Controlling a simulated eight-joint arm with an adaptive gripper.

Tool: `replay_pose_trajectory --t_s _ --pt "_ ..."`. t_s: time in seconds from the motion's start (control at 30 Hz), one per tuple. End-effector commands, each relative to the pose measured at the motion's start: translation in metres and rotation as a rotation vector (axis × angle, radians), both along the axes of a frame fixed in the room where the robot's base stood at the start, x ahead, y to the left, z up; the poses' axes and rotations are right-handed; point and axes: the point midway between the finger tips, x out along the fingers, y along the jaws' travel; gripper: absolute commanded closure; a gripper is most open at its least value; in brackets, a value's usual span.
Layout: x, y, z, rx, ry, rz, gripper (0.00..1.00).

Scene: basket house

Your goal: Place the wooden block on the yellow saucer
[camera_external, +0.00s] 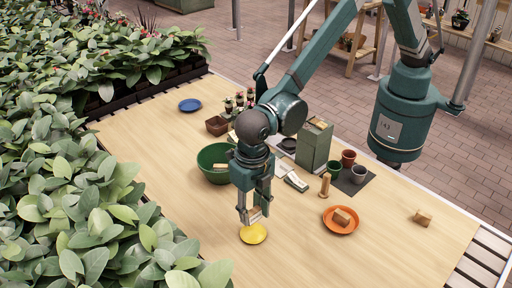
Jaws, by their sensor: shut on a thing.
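The yellow saucer (253,235) lies on the table near its front edge, by the leafy plants. My gripper (255,213) points down just above the saucer. It is shut on a small pale wooden block (256,216), which is partly hidden by the fingers. I cannot tell whether the block touches the saucer. Another wooden block (342,217) rests on an orange plate (328,226), and one more block (422,218) lies on bare table at the right.
A green bowl (207,165) stands behind my gripper. A green box (313,147), several small pots and an upright wooden piece (325,185) stand to the right. A blue plate (190,105) lies at the far left. The table between the saucer and orange plate is clear.

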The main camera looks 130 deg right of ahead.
Motion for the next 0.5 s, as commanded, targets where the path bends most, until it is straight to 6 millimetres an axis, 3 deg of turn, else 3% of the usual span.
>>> replay_pose_trajectory --t_s 0.2,0.5 --pt "0.000 0.000 -0.024 0.000 0.000 0.000 0.75" --pt "0.000 0.000 -0.026 0.000 0.000 0.000 0.75"
